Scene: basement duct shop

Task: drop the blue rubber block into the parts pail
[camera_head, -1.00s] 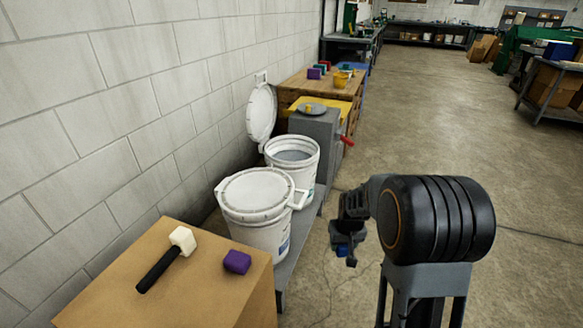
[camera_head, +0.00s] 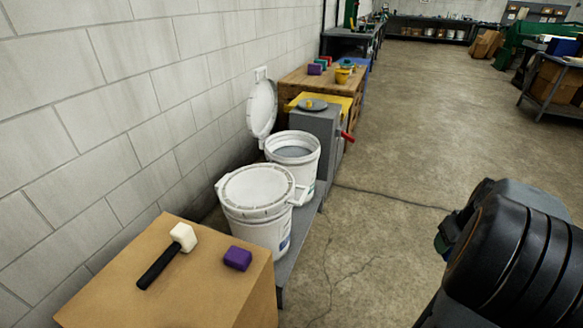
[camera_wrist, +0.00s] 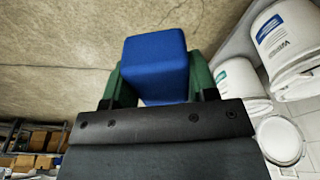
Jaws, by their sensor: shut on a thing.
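In the wrist view my gripper (camera_wrist: 155,88) is shut on the blue rubber block (camera_wrist: 155,62), with a green finger on each side of it. In the head view my arm is at the lower right and hides the block. Two white pails stand beside the wall. The nearer pail (camera_head: 262,232) has its lid on. The farther pail (camera_head: 308,168) is open, with its lid (camera_head: 262,108) standing up behind it. I cannot tell which of them is the parts pail. My gripper is well to the right of both, over the floor.
A cardboard-brown box top (camera_head: 110,285) in front holds a mallet (camera_head: 168,258) and a purple block (camera_head: 237,258). A grey cabinet (camera_head: 318,140) with a red handle stands past the pails. A wooden bench (camera_head: 300,80) is beyond.

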